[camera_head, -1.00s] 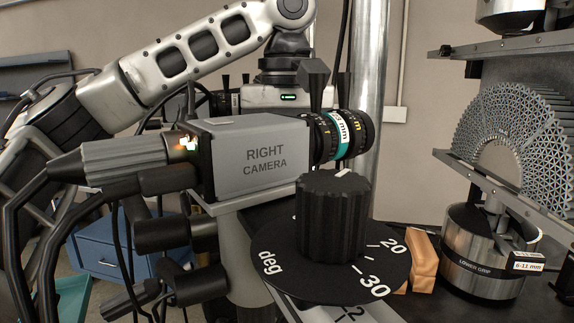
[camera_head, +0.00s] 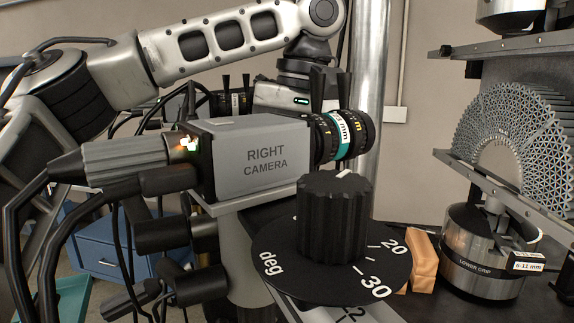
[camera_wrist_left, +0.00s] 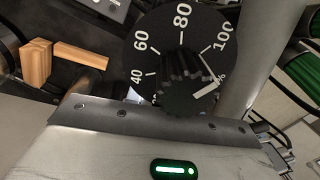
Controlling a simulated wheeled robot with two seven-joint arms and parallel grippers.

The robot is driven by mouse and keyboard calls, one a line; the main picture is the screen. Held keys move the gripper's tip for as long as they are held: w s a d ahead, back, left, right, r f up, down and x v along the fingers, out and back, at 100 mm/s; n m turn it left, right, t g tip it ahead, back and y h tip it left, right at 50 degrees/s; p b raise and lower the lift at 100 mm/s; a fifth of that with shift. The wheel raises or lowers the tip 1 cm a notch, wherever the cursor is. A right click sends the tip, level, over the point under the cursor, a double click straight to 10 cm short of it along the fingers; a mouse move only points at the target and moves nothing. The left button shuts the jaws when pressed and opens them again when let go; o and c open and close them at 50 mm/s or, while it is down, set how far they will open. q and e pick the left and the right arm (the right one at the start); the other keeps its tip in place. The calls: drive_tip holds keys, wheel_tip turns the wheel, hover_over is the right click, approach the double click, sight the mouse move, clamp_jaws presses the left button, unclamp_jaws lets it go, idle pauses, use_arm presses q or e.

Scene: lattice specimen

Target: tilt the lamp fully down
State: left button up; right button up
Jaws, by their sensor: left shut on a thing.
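I cannot clearly make out the lamp in either view. The mark points toward the percent sign, past 100. My right gripper is not in view.
The grey right camera (camera_head: 250,160) stands in front of my left arm. A black knob (camera_head: 332,215) on a degree dial (camera_head: 290,275) is before it. A metal pole (camera_head: 366,80) rises behind.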

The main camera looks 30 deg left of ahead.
use_arm(q)
drive_tip(key=shift+o, duration=0.5)
drive_tip(key=shift+g+y, duration=0.6)
drive_tip(key=shift+y, duration=0.3)
drive_tip(key=shift+c, duration=0.5)
drive_tip(key=o, duration=1)
drive_tip(key=shift+v, duration=3.8)
